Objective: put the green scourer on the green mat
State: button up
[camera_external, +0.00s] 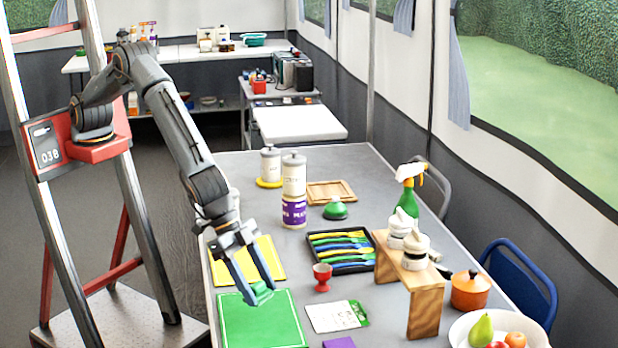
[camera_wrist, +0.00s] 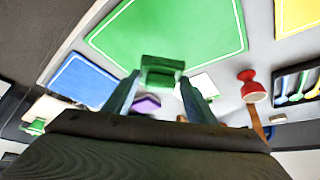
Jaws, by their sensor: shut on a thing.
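My gripper (camera_external: 260,287) is at the far edge of the green mat as seen in the external view, fingers pointing down. It is shut on the green scourer (camera_external: 262,293), which shows between the fingertips. In the wrist view the scourer (camera_wrist: 162,68) sits between the two fingers (camera_wrist: 160,85), in front of the mat's near edge. The green mat (camera_external: 262,325) lies flat on the grey table and has a thin pale border; it also shows in the wrist view (camera_wrist: 185,25). I cannot tell how large the gap between scourer and mat is.
A yellow mat (camera_external: 265,262) lies just behind the green mat. A red egg cup (camera_external: 322,277) and a tray of coloured cutlery (camera_external: 342,268) stand to the right. A white-and-green packet (camera_external: 337,316) and a purple item (camera_external: 339,342) lie beside the mat. A blue mat (camera_wrist: 83,80) shows in the wrist view.

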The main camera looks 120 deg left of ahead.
aim_at(259, 319)
jog(key=shift+f+p, duration=0.5)
jog(key=shift+f, duration=2.25)
jog(key=shift+f, duration=0.1)
jog(key=o, duration=1)
jog(key=shift+o, duration=0.2)
jog(key=shift+s+r, duration=0.15)
jog(key=shift+r, duration=0.4)
jog(key=b+v, duration=0.2)
jog(key=v, duration=0.8)
jog(key=s+a+r+g, duration=0.1)
jog(key=s+a+r, duration=0.2)
jog(key=s+a, duration=0.45)
jog(key=s+a+g, duration=0.2)
jog(key=s+a, duration=0.4)
jog(key=s, duration=1.2)
jog(key=s+a+r+g, duration=0.1)
jog(key=s+a, duration=0.5)
jog(key=s, duration=1.3)
jog(key=shift+s+r+g, duration=0.15)
jog(key=shift+r+g, duration=0.1)
jog(key=shift+g, duration=0.55)
